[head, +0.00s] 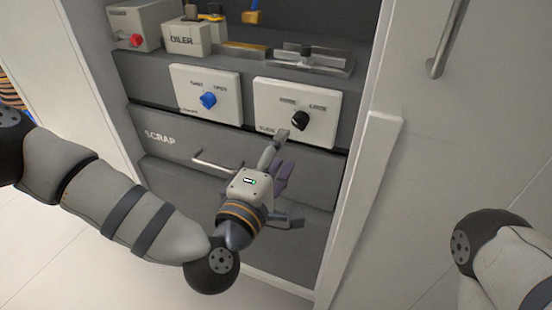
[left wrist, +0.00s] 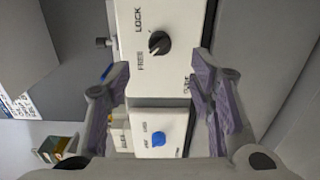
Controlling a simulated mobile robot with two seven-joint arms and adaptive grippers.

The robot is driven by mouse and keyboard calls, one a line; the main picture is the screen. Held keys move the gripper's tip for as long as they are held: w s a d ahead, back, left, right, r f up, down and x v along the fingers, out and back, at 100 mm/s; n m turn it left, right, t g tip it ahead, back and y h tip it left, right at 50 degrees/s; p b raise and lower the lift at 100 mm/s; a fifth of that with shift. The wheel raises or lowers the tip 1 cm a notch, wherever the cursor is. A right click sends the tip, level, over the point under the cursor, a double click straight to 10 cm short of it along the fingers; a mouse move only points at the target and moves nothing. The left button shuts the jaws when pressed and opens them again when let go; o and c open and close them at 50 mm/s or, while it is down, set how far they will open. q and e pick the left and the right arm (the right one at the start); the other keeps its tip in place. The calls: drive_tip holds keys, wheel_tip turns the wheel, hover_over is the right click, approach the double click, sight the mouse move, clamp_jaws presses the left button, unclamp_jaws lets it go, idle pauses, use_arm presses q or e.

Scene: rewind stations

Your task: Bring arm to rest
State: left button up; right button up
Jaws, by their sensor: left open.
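My left gripper (head: 288,182) is open and empty, in front of the grey cabinet and just below the white panel with the black knob (head: 300,120). Its purple-padded fingers are spread apart. In the left wrist view the open fingers (left wrist: 163,68) frame the panels, with nothing between them. The black knob (left wrist: 160,43) with the words LOCK and FREE shows beyond the fingertips, and the blue knob (left wrist: 159,138) shows lower down. My right arm shows at the right edge, but its gripper is out of view.
A drawer marked SCRAP (head: 160,138) has a bar handle (head: 212,165) beside my left gripper. A white panel bears the blue knob (head: 208,100). Above are an OILER box (head: 187,38) and a metal tray (head: 300,58). A white cabinet door (head: 445,130) stands on the right.

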use_arm(q)
drive_tip(key=v, duration=0.2)
drive_tip(key=shift+s+a, duration=0.15)
drive_tip(key=shift+s, duration=0.15)
